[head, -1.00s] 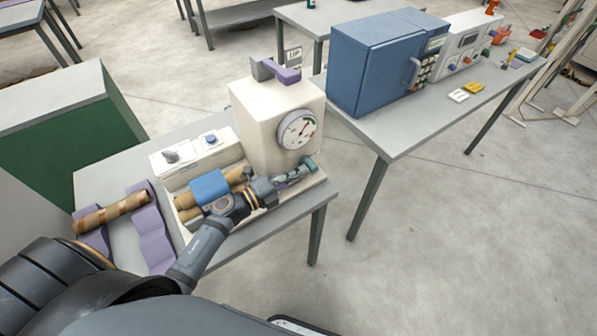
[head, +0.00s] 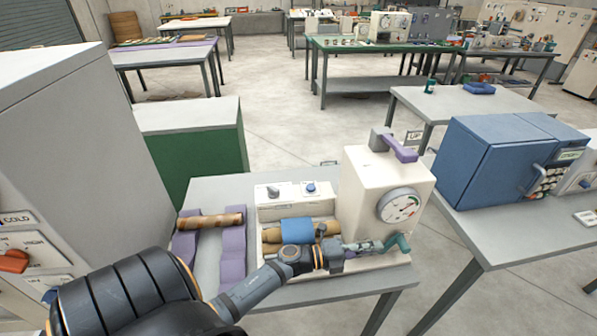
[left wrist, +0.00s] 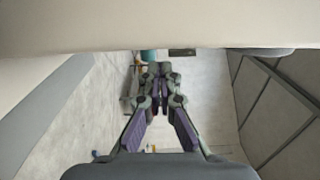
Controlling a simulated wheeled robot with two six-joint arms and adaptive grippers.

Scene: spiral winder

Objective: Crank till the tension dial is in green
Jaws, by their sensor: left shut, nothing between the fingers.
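The white winder (head: 362,190) stands on a grey table with a round tension dial (head: 399,205) on its front. The dial has a green arc and some red; its exact reading is too small to tell. A teal crank (head: 401,244) sticks out low at the winder's right front. My left gripper (head: 374,246) is shut and empty, its tips just beside the crank; whether they touch it I cannot tell. In the left wrist view the shut fingers (left wrist: 159,72) meet just below a teal part, probably the crank. My right gripper is not in view.
A blue roll (head: 297,231) lies in the winder's bed behind my arm. A brown roll (head: 209,221) rests on purple cradles at the left. A blue cabinet (head: 490,160) stands on the right-hand table. Open floor separates the two tables.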

